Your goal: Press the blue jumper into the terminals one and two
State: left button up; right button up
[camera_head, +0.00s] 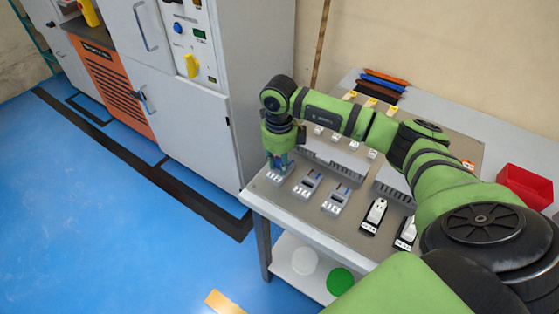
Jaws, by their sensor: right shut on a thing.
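My right gripper (279,165) points down at the left front corner of the table, directly over the leftmost grey terminal block (273,178). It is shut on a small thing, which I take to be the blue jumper. The fingers mostly hide it, and I cannot tell whether it touches the terminals. Two more grey terminal blocks stand to the right, the middle one (307,186) and the right one (336,201). The terminal numbers are too small to read. My left gripper is out of view.
The grey table (352,237) carries white sockets (376,212) on black bases, grey slotted ducts (335,159) and a red bin (524,187). Red, blue and dark strips (383,83) lie at the back. A grey cabinet (188,135) stands to the left, with open blue floor (90,220) in front.

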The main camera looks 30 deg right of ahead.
aim_at(280, 161)
jog(key=shift+s+f+b, duration=0.1)
jog(key=shift+f+b, duration=0.2)
jog(key=shift+f, duration=0.15)
jog(key=o, duration=1)
notch_tip(280, 161, up, 12)
dwell(0.4)
